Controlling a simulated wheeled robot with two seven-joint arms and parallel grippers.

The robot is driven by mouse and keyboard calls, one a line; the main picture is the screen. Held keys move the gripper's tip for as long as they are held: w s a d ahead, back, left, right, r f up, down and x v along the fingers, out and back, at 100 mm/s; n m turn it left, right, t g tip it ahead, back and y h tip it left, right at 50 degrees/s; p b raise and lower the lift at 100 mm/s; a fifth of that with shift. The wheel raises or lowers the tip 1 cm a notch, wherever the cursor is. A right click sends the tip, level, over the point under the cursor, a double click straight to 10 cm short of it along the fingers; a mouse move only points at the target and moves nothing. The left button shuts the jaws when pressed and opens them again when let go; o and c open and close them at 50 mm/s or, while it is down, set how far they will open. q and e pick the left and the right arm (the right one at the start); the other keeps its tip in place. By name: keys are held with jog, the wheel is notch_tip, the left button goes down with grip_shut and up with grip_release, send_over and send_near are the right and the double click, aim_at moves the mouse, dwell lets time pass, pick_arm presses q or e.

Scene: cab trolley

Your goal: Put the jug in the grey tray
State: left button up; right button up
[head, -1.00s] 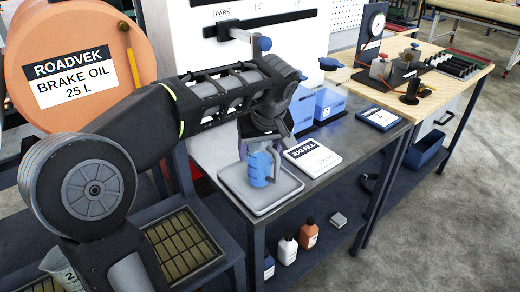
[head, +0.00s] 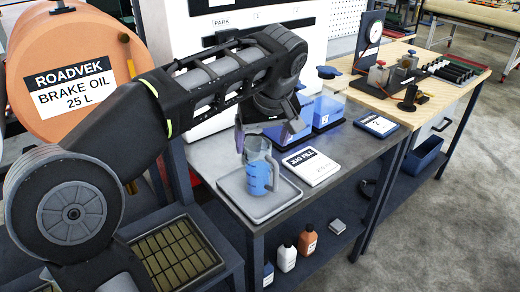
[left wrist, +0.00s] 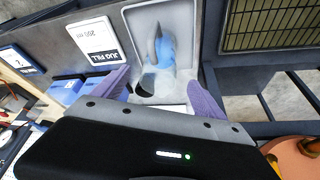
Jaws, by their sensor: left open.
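The jug (head: 258,176), clear with blue in its lower part and a handle on its right side, stands upright in the grey tray (head: 240,207) on the dark bench. My left gripper (head: 268,136) is just above and behind the jug, open and empty. Its two purple fingers show spread apart in the left wrist view (left wrist: 160,93). My right gripper is not in view.
A jug fill card (head: 311,166) lies right of the tray, with blue-filled containers (head: 327,112) behind it. A big orange brake oil drum (head: 75,75) stands at the left. Small bottles (head: 287,256) stand on the lower shelf. A grid-topped stand (head: 175,252) is left of the bench.

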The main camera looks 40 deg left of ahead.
pick_arm(q)
jog(key=p+v, duration=0.2)
jog(key=v, duration=0.2)
jog(key=shift+r+p, duration=0.1)
jog(key=shift+p, duration=0.3)
dwell(0.5)
